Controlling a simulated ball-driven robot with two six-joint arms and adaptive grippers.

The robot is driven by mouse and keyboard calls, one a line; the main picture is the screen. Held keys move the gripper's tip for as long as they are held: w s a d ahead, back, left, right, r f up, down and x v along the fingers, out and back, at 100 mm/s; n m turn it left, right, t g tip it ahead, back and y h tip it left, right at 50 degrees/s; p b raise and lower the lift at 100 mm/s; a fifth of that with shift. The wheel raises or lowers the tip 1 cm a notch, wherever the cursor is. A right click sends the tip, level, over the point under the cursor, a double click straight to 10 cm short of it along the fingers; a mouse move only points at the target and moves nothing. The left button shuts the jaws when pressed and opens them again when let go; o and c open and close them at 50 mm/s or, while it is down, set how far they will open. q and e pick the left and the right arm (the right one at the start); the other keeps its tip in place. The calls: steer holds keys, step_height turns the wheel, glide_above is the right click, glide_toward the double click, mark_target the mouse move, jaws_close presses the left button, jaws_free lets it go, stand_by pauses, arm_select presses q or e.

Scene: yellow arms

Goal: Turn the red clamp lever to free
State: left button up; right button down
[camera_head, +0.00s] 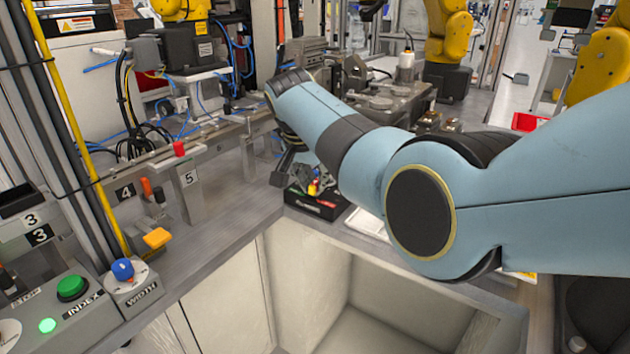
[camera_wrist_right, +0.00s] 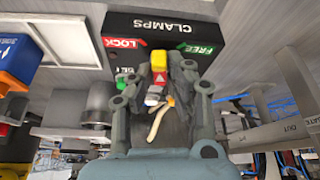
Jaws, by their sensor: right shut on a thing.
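The black clamp box (camera_head: 318,206) stands on the grey bench in the middle of the head view. In the right wrist view its top (camera_wrist_right: 180,25) reads CLAMPS upside down, with a red LOCK label (camera_wrist_right: 124,43) at left and a green FREE label (camera_wrist_right: 198,49) at right. The red clamp lever (camera_wrist_right: 159,78) has a yellow end (camera_wrist_right: 159,60), which shows between the two labels. My right gripper (camera_wrist_right: 162,86) is shut on the lever, a finger on each side. In the head view my right gripper (camera_head: 297,168) is partly hidden by my arm. My left gripper is not in view.
A control panel with a green button (camera_head: 72,287) and a blue knob (camera_head: 123,268) is at lower left. A yellow knob (camera_head: 157,238) and a red-topped post (camera_head: 179,149) stand along the left bench. An open bin (camera_head: 385,318) lies in front.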

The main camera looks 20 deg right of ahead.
steer(key=shift+w+f+m+h+b, duration=0.15)
steer(key=shift+m+h+b, duration=0.15)
steer(key=shift+m+b, duration=0.55)
steer(key=m+g+b, duration=0.1)
steer(key=m+b, duration=0.3)
steer(key=b, duration=0.1)
steer(key=m+g+h+b, duration=0.1)
steer(key=m+g+b, duration=0.1)
steer(key=m+b, duration=0.2)
steer(key=shift+w+a+f+b, duration=0.1)
steer(key=shift+w+b, duration=0.05)
steer(key=shift+b, duration=0.95)
steer(key=shift+r+m+g+b, duration=0.2)
steer(key=shift+m+g+b, duration=0.2)
steer(key=shift+m+b, duration=0.35)
steer(key=shift+r, duration=0.1)
steer(key=c, duration=1.3)
jaws_free()
steer(key=v, duration=0.7)
steer(key=shift+r, duration=0.25)
